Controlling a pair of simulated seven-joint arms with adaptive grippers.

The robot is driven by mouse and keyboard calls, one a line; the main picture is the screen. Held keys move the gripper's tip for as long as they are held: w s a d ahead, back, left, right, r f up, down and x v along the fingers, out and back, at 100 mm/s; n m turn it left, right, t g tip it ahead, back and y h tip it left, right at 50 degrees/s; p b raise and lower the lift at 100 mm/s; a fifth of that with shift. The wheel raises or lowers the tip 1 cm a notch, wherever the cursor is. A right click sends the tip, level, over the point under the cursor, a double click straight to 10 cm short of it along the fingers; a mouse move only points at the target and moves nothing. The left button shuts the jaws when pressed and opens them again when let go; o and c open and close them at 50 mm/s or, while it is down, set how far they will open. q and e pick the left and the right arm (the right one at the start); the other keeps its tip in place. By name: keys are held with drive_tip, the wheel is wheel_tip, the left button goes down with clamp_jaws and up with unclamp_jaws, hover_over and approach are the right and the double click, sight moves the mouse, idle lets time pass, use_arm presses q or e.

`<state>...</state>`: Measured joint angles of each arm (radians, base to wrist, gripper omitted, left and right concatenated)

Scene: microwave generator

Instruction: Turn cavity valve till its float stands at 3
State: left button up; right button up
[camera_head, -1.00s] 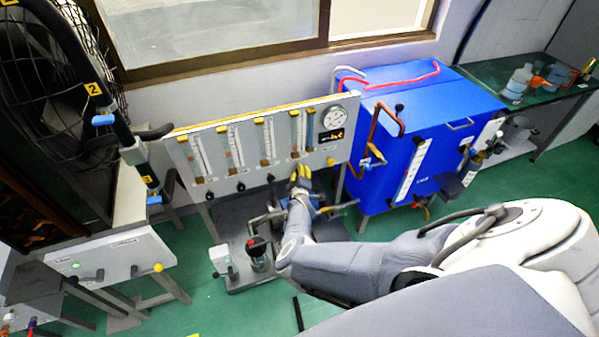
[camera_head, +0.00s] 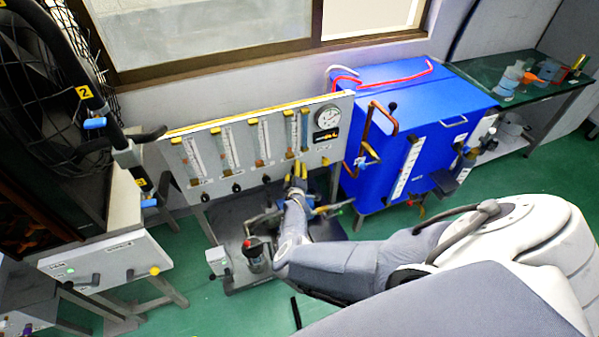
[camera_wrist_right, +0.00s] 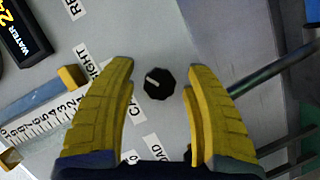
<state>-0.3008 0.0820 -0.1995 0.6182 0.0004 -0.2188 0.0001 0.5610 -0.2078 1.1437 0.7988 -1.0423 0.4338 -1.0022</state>
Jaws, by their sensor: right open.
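A small black knob (camera_wrist_right: 158,83) with a white pointer line is on the grey panel (camera_wrist_right: 230,30), in the right wrist view. A label beginning "CA" beside it is partly hidden by a finger. My right gripper (camera_wrist_right: 160,68) is open, its yellow fingers on either side of the knob, with gaps showing on both sides. In the head view my right gripper (camera_head: 297,172) is at the panel's lower right, hiding the knob. A scale tube (camera_wrist_right: 45,125) shows numbers at the wrist view's left; its float cannot be read. My left gripper is not in view.
The flowmeter panel (camera_head: 212,133) holds several tubes, other black knobs (camera_head: 237,188) and a round gauge (camera_head: 328,117). A blue cabinet (camera_head: 430,110) stands to its right. Pipework and a pump (camera_head: 253,250) are below. A rod (camera_wrist_right: 270,70) crosses the wrist view's right side.

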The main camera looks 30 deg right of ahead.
drive_tip(key=shift+m+g+y, duration=0.3)
drive_tip(key=shift+m+y, duration=0.5)
drive_tip(key=shift+m, duration=0.5)
drive_tip(key=shift+d+m+y, duration=0.1)
drive_tip(key=shift+m+y, duration=0.6)
drive_tip(key=shift+m, duration=0.4)
drive_tip(key=shift+m+y, duration=0.4)
drive_tip(key=shift+m, duration=0.1)
drive_tip(key=v, duration=1.8)
drive_tip(key=s+a+f+n+g+y, duration=0.1)
drive_tip(key=s+f, duration=0.4)
drive_tip(key=f, duration=0.6)
drive_tip(key=s+a+f+n+g+y, duration=0.1)
drive_tip(key=s+a+f, duration=0.3)
drive_tip(key=f, duration=0.8)
drive_tip(key=shift+s+a+n+g+y, duration=0.2)
drive_tip(key=shift+s+n+g+y, duration=0.2)
drive_tip(key=shift+g, duration=0.5)
drive_tip(key=shift+f, duration=0.15)
